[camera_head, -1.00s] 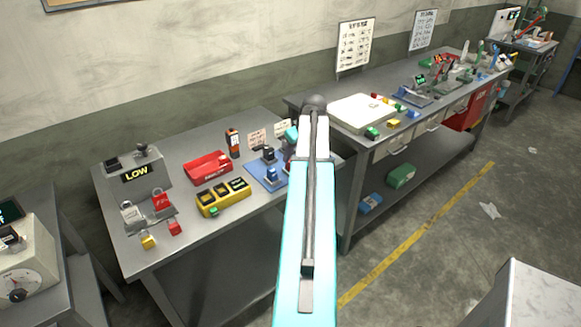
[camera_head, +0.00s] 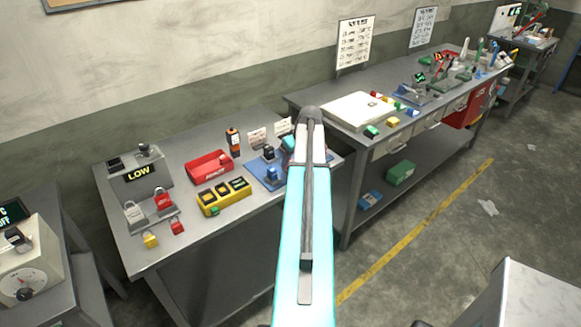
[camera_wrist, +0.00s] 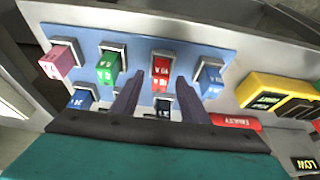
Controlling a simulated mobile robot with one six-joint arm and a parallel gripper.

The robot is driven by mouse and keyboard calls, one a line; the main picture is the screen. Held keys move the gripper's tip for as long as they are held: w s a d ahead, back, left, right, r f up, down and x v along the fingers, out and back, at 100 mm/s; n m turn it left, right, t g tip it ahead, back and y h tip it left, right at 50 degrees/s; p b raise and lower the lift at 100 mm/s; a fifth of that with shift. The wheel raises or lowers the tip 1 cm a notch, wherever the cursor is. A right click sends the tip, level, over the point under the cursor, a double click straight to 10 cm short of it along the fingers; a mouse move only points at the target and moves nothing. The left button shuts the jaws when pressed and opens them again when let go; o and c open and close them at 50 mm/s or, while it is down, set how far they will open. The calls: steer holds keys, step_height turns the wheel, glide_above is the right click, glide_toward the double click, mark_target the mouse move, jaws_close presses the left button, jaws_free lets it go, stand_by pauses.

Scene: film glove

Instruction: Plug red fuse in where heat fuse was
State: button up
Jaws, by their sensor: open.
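In the wrist view a blue fuse board (camera_wrist: 135,40) holds several coloured fuses in grey sockets. The red fuse (camera_wrist: 161,72) stands in the upper row, between a green fuse (camera_wrist: 109,67) and a blue fuse (camera_wrist: 210,82). A pink fuse (camera_wrist: 60,62) is at the far left. My gripper (camera_wrist: 160,82) is open, its dark fingers on either side of the red fuse; I cannot tell whether they touch it. A dark socket (camera_wrist: 163,107) shows low between the fingers. I cannot read which place is heat. In the head view my arm hides much of the board (camera_head: 256,172).
Beside the board are a red tray (camera_head: 196,168) marked as faulty and a yellow box (camera_head: 205,208) with dark labelled windows. A grey unit (camera_head: 118,178) reading LOW stands at the bench's left. Another bench (camera_head: 425,105) stands to the right.

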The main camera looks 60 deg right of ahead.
jaws_close()
steer(key=shift+r, duration=0.2)
stand_by(0.3)
steer(key=shift+r+b, duration=1.1)
steer(key=shift+r, duration=0.45)
steer(key=s+a+r+b, duration=0.1)
steer(key=s+a+b, duration=0.4)
steer(key=s+a, duration=0.4)
steer(key=shift+s+a+r, duration=0.25)
steer(key=shift+s+a, duration=0.15)
steer(key=shift+a, duration=1.45)
